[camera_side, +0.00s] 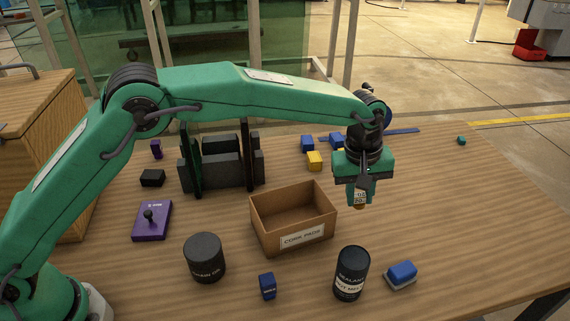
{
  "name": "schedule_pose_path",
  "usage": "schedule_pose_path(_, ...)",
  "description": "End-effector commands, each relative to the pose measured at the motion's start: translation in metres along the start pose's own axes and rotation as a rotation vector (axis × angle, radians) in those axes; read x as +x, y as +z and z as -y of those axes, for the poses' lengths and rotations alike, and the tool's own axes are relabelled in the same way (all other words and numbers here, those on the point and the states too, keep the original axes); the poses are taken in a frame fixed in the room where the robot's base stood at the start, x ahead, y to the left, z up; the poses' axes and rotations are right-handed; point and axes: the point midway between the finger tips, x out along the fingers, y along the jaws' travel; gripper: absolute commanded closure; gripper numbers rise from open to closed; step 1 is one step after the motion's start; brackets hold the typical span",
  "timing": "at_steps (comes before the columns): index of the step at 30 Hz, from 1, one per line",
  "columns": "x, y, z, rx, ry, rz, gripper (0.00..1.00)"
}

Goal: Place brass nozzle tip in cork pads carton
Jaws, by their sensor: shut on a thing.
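The cork pads carton (301,236) is an open brown box with a white "CORK PADS" label, standing in the middle of the table. It looks empty, though its near inner wall is hidden. My gripper (360,195) points down to the right of the carton and above the table. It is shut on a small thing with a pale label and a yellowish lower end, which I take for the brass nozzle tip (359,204). The fingers hide most of it. The held thing is apart from the carton, beyond its right wall.
A dark can (204,258), a small blue block (267,286), a black sealant can (351,274) and a blue-and-white block (401,275) stand in front. A black fixture (221,165) stands behind left. Blue blocks (307,144) and a yellow block (314,161) lie behind. The right table is mostly clear.

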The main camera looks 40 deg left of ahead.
Motion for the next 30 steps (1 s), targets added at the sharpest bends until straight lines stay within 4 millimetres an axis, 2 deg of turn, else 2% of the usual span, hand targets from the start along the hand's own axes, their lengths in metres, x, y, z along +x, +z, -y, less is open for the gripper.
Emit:
schedule_pose_path(12, -0.005, -0.020, 0.045, 0.391, -0.042, 0.021, 1.00)
schedule_pose_path(30, -0.010, -0.037, 0.113, 0.954, -0.060, 0.057, 1.00)
